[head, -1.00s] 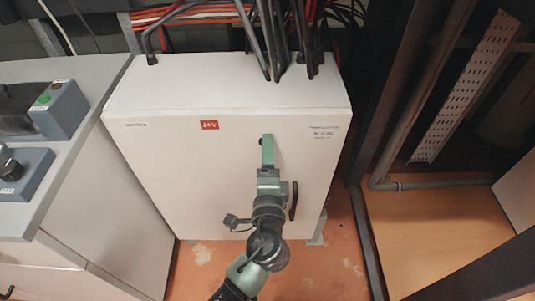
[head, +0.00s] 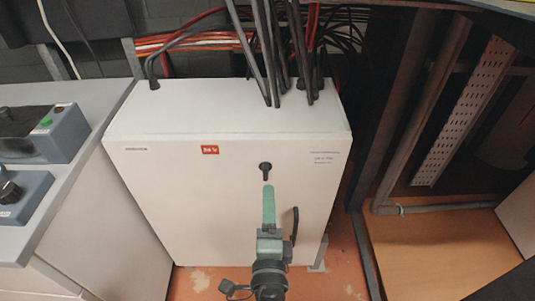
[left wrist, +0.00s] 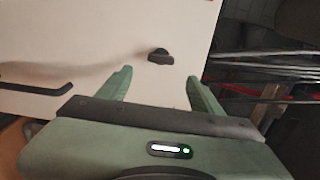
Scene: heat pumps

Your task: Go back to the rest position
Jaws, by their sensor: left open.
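My left gripper (head: 268,207) is in front of the white cabinet's door, with its green fingers pointing up just below a black rotary knob (head: 265,167). In the left wrist view the gripper (left wrist: 155,88) has its two green fingers wide apart with nothing between them. The black knob (left wrist: 160,56) shows beyond the fingertips, clear of both. The white cabinet (head: 190,200) stands on the floor, with a red label and a black door handle (head: 294,226) right of my gripper. My right gripper is not in view.
Black cables (head: 275,55) enter the cabinet's top. A grey counter (head: 75,170) with blue-grey control boxes (head: 40,135) stands at the left. A dark frame with pipes (head: 425,110) stands at the right. Orange floor (head: 340,265) shows in front of the cabinet.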

